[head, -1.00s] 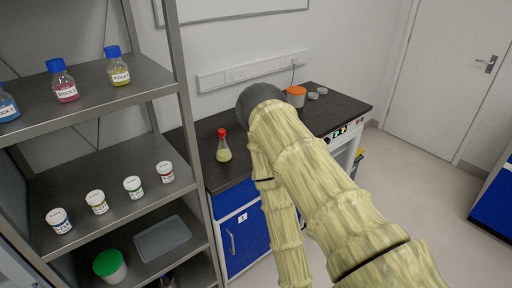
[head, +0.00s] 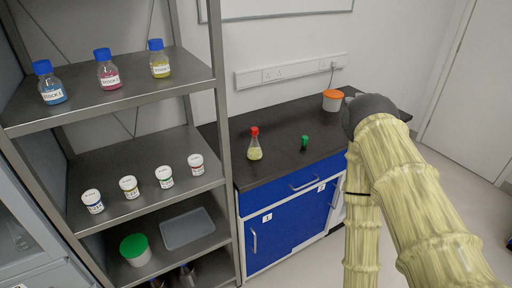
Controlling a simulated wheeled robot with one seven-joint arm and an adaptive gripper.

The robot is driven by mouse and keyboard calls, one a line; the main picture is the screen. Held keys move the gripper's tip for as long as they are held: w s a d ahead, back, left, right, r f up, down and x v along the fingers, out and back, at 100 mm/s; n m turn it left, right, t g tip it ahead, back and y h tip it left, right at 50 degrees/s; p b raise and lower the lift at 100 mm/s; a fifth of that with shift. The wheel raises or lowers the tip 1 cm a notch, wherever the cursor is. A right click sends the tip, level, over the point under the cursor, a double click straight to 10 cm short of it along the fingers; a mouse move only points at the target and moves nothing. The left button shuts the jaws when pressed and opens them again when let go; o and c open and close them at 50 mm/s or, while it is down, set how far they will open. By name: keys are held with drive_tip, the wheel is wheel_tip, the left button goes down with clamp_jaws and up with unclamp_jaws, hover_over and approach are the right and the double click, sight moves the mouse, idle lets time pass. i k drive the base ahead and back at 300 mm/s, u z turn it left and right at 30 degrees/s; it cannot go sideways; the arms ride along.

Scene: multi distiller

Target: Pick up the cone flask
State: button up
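The cone flask (head: 254,150) stands upright on the dark bench top (head: 283,168), near its left end. It is clear glass with a red cap and pale yellow contents. My gripper (head: 372,108) shows as a dark grey shape at the far end of my yellowish arm, over the right part of the bench. It is apart from the flask, to its right. Its fingertips are mostly hidden by my arm, so I cannot see whether it is open or shut.
A small green object (head: 304,142) stands right of the flask. An orange-lidded tub (head: 332,100) is at the back of the bench. A metal shelf rack (head: 140,205) with bottles, small jars and a tray stands close on the left. Blue cabinets (head: 285,230) are below the bench.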

sight(254, 152)
drive_tip(key=z, duration=0.05)
drive_tip(key=k, duration=0.5)
drive_tip(key=z, duration=1.55)
drive_tip(key=i, duration=1.1)
drive_tip(key=u, duration=2.55)
